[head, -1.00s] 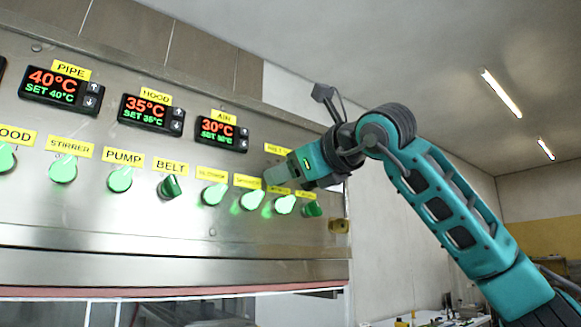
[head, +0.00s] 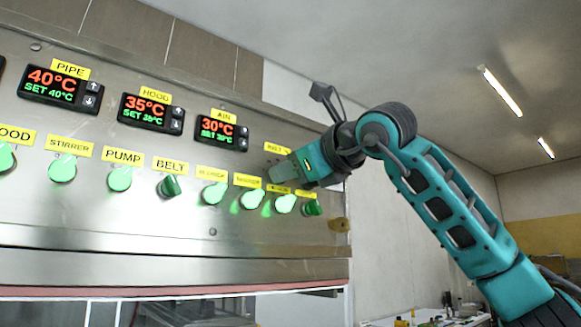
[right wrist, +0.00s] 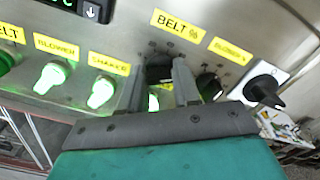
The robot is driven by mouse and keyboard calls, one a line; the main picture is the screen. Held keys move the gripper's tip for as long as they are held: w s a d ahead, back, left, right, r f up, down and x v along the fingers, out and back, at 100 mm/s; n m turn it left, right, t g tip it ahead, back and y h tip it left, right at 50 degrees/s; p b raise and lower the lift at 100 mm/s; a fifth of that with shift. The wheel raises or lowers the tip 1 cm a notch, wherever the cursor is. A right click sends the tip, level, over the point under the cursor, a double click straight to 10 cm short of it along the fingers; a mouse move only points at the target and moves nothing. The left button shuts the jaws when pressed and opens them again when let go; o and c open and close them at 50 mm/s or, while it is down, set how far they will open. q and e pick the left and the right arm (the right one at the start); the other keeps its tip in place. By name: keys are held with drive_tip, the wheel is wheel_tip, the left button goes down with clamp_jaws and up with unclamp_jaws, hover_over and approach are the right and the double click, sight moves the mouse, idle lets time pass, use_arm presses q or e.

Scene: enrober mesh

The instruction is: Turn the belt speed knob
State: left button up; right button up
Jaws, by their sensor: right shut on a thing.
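The belt speed knob (right wrist: 159,72) is dark and sits under the yellow "BELT %" label (right wrist: 179,25) in the right wrist view. My right gripper (right wrist: 160,84) has one finger on each side of it and is shut on it. In the head view the right gripper (head: 279,174) reaches the panel below the "BELT %" label (head: 278,148), and it hides the knob there. The knob's pointer angle is not clear. My left gripper is not in view.
Lit switches (right wrist: 102,91) lie close beside my fingers. A black rotary switch (right wrist: 264,89) is to the right. Temperature displays (head: 220,131) are above.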

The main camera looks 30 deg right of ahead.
drive_tip(key=shift+a+n+p, duration=0.1)
drive_tip(key=shift+n+p, duration=0.85)
drive_tip(key=shift+n, duration=2.65)
drive_tip(key=o, duration=1.1)
drive_tip(key=shift+c, duration=0.2)
drive_tip(key=shift+s+f, duration=0.1)
drive_tip(key=s+d+b, duration=0.1)
drive_tip(key=s+b, duration=0.1)
drive_tip(key=s, duration=1)
drive_tip(key=shift+s, duration=0.35)
